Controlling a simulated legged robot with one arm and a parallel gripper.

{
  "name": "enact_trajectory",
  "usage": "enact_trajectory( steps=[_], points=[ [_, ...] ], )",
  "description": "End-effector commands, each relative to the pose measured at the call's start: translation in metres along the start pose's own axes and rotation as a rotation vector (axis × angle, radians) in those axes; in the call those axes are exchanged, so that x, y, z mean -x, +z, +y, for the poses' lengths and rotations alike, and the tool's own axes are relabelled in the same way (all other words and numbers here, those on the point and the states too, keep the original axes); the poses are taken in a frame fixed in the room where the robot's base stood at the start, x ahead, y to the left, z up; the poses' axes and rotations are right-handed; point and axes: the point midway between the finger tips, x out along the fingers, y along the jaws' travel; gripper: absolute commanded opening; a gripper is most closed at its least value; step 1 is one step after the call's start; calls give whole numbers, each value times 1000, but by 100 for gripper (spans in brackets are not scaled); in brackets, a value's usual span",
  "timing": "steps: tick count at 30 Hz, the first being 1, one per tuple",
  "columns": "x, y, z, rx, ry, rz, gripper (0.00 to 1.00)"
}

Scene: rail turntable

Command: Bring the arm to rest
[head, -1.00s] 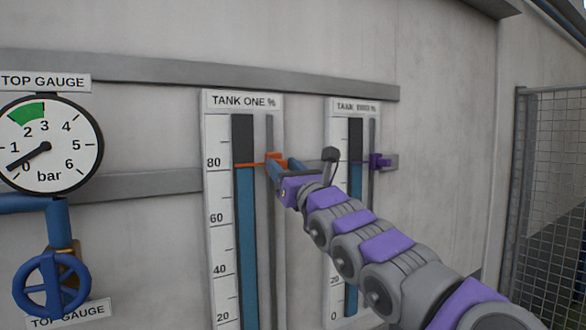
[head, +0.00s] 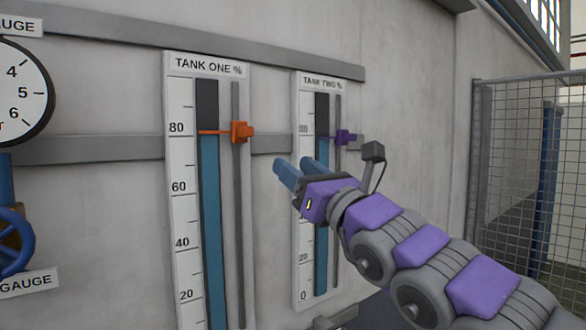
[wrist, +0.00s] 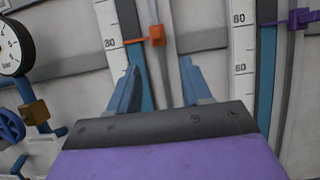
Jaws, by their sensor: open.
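My gripper (head: 297,172) is open and empty, held in front of the wall between the two tank gauges and below their markers. Its two blue fingers stand apart in the wrist view (wrist: 158,85). The purple marker (head: 345,137) sits on the TANK TWO gauge (head: 305,90), partly hidden by my arm.
A round pressure gauge (head: 22,95) and a blue valve wheel (head: 14,242) are at the left. Grey horizontal bars (head: 90,149) run along the wall. A wire mesh fence (head: 510,150) stands at the right. The space before the upper wall is open.

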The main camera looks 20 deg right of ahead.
Motion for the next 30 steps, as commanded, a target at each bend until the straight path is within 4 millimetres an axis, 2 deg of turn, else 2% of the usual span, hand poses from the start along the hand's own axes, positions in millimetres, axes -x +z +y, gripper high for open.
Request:
enact_trajectory(
  steps=[15, 19, 20, 22, 26, 27, 29, 30],
  points=[
    [6, 1, -6, -4, -2, -2, 49],
    [8, 0, 8, 72, 23, -16, 49],
    [9, 0, 16, 114, 38, -23, 49],
    [14, -6, 45, 262, 93, -44, 49],
    [30, -34, 126, 615, 273, -94, 49],
    [38, -47, 149, 717, 334, -106, 49],
    [50, -71, 182, 851, 434, -121, 49],
    [60, -90, 201, 933, 499, -124, 49]
  ],
)
